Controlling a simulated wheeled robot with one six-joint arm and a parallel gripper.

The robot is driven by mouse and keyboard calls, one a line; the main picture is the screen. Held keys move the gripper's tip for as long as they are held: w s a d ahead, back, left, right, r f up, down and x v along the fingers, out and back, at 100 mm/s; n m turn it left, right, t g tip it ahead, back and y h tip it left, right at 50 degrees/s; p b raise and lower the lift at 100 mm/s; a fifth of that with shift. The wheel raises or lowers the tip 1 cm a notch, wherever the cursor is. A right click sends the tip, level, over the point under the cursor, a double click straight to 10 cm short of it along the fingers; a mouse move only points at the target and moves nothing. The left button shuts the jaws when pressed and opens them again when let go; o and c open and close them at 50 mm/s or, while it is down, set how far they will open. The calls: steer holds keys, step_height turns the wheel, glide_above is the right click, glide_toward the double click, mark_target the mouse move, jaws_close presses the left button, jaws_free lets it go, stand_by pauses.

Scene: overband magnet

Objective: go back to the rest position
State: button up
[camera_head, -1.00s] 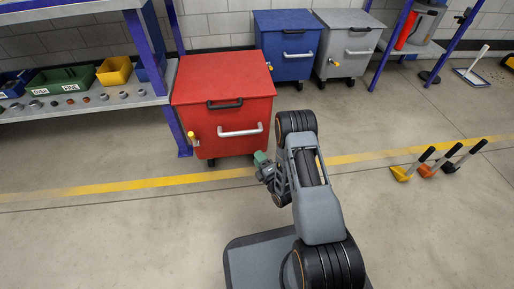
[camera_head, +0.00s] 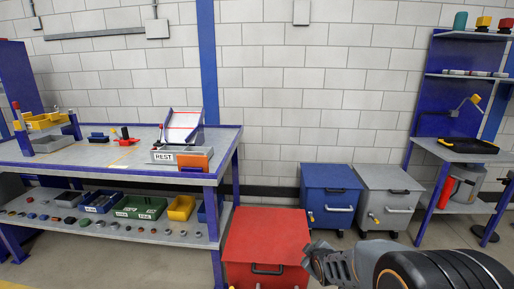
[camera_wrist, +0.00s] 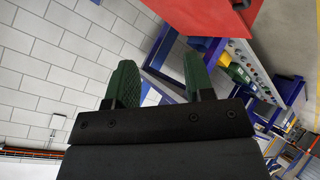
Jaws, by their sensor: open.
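My gripper (camera_wrist: 160,85) shows in the wrist view with its two green fingertips apart and nothing between them. In the head view my arm reaches in from the lower right, and the end of it (camera_head: 318,262) is beside the red cabinet (camera_head: 262,240). The fingertips are hard to make out there. The red cabinet also shows at the top of the wrist view (camera_wrist: 195,14), tilted by the camera's angle.
A blue-framed workbench (camera_head: 115,160) stands at left, with bins and small parts on its lower shelf (camera_head: 125,232). A blue cabinet (camera_head: 329,190) and a grey cabinet (camera_head: 388,190) stand against the wall. A blue shelf rack (camera_head: 424,110) is at right.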

steer(key=s+a+r+m+g+p, duration=0.1)
steer(key=s+r+m+g+p, duration=0.5)
steer(key=s+r, duration=1.5)
step_height(320, 180, up, 4)
steer(key=m+p, duration=0.3)
steer(key=p, duration=0.4)
steer(key=shift+a+m+g+p, duration=0.15)
steer(key=shift+m+g+p, duration=0.15)
steer(key=shift+p, duration=0.1)
